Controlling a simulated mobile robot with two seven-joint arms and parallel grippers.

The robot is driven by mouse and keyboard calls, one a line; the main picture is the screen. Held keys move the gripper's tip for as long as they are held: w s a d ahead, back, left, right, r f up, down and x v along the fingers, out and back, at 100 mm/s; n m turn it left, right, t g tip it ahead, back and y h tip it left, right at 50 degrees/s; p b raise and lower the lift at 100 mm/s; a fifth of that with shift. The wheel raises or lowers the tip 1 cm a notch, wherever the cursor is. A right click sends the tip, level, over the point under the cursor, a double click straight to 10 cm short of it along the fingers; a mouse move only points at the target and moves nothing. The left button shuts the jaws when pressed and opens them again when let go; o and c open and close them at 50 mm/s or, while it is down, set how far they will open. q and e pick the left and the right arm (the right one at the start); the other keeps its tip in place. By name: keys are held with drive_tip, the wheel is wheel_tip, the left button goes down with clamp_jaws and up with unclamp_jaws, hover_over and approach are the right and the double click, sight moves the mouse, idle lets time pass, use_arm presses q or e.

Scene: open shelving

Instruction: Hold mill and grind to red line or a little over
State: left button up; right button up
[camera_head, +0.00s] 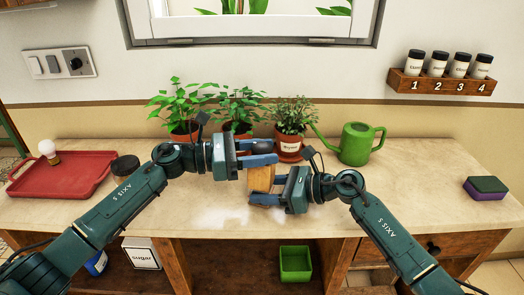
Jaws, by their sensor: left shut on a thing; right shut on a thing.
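The mill has a wooden body (261,179) and a dark rounded top (262,147). It is between my two grippers above the middle of the counter. My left gripper (262,153), the higher one, is shut on the mill's dark top. My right gripper (264,187) is shut on the wooden body from the right side. The mill looks roughly upright. No red line can be made out, and the mill's lower end is partly hidden by my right gripper.
Several potted plants (289,147) stand behind the mill, beside a green watering can (360,144). A red tray (62,174) with a bulb is at left, a sponge (486,187) at right. A spice rack (440,83) hangs on the wall. A green bin (295,264) sits below.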

use_arm(q)
drive_tip(key=shift+w+a+f, duration=0.1)
drive_tip(key=shift+a, duration=0.05)
idle(0.3)
drive_tip(key=o, duration=0.9)
drive_tip(key=shift+o, duration=0.2)
drive_tip(key=s+a, duration=0.1)
drive_tip(key=a, duration=1)
drive_tip(key=shift+s+a, duration=0.4)
